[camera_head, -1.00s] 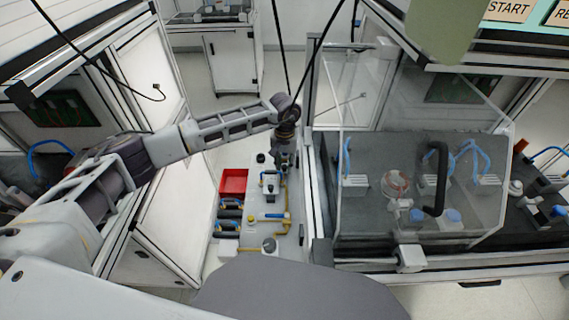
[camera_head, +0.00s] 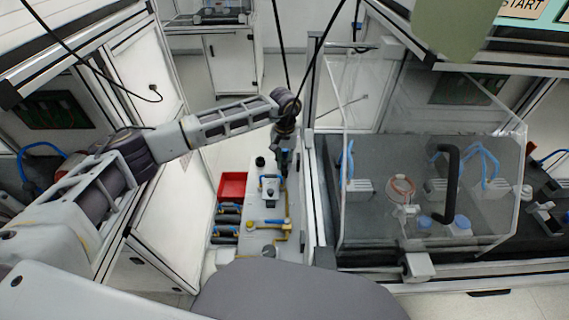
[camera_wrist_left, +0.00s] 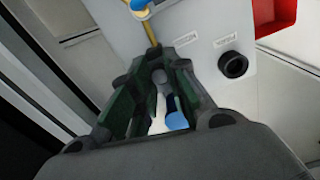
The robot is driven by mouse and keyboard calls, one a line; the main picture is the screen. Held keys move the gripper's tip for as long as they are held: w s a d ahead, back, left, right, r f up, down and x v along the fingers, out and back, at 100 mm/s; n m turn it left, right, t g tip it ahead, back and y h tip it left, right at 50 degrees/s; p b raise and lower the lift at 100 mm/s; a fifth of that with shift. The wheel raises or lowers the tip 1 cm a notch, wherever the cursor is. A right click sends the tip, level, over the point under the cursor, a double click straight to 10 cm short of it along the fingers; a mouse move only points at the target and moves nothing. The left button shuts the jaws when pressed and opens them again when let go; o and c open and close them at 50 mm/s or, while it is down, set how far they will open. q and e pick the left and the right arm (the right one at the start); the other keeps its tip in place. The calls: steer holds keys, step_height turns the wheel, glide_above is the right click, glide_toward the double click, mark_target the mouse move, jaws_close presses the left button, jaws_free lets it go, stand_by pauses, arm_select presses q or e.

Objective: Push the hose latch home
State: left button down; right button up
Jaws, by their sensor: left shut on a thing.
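My left gripper (camera_head: 284,172) reaches down over the right side of a narrow white bench top, beside a small grey and blue fixture (camera_head: 269,188). In the left wrist view its dark green fingers (camera_wrist_left: 160,62) are closed around a small grey and blue part (camera_wrist_left: 174,112). The part is mostly hidden between the fingers, and I cannot tell for certain that it is the hose latch. A yellow pipe (camera_wrist_left: 150,28) runs just beyond the fingertips. My right gripper is not in view.
A red bin (camera_head: 232,185) and black holders (camera_head: 228,218) line the bench's left side. A clear hood (camera_head: 505,165) over a dark worktop stands close to the right.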

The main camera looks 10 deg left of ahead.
mark_target(285, 162)
arm_select(q)
steer(key=shift+w+r, duration=0.1)
steer(key=c, duration=1.3)
jaws_free()
steer(key=shift+r, duration=0.5)
step_height(285, 162, up, 11)
steer(key=shift+f, duration=0.1)
